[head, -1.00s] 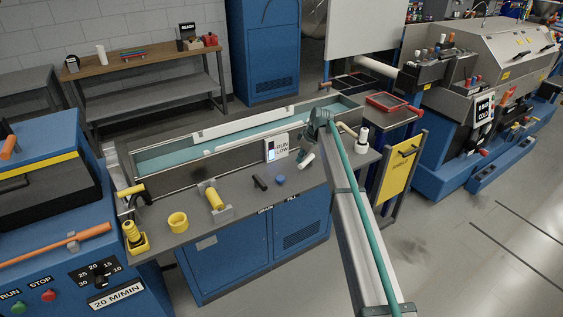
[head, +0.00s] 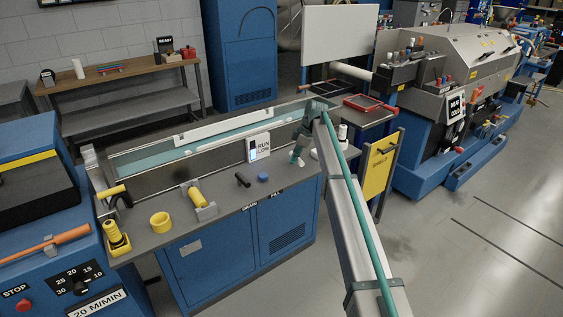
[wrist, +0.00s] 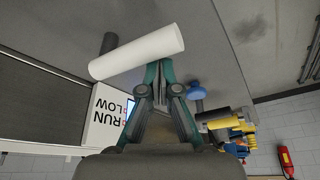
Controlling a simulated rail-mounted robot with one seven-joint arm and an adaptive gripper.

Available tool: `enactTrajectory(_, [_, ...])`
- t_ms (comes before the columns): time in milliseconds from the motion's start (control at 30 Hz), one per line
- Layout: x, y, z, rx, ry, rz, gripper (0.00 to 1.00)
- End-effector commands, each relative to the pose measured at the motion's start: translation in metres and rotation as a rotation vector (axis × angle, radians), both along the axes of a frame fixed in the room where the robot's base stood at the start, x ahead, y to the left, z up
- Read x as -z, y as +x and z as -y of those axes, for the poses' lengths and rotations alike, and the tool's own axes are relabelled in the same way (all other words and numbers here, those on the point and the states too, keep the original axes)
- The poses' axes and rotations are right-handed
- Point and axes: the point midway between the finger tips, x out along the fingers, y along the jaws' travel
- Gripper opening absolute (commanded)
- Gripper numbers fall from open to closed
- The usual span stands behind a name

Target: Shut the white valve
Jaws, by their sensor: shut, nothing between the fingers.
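The white valve's handle (wrist: 138,52) shows in the wrist view as a plain white cylinder lying at a slant. In the wrist view my gripper (wrist: 160,68) is shut and empty. Its fingertips are at the handle's near side; I cannot tell whether they touch it. The valve's body is not clear in either view.
A RUN LOW sign (head: 259,147) stands behind the bench top (head: 228,200). A blue knob (head: 263,178), a black handle (head: 243,180), a yellow-handled valve (head: 194,195) and a yellow ring (head: 160,223) lie to the left.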

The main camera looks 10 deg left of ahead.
Motion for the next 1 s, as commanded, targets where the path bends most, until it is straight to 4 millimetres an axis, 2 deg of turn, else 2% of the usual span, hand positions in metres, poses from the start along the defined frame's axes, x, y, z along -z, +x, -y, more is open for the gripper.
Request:
enactTrajectory(400, [0.0, 0.006, 0.012, 0.0, -0.001, 0.0, 0.0])
enactTrajectory(1000, [0.0, 0.009, 0.017, 0.005, -0.005, 0.003, 0.0])
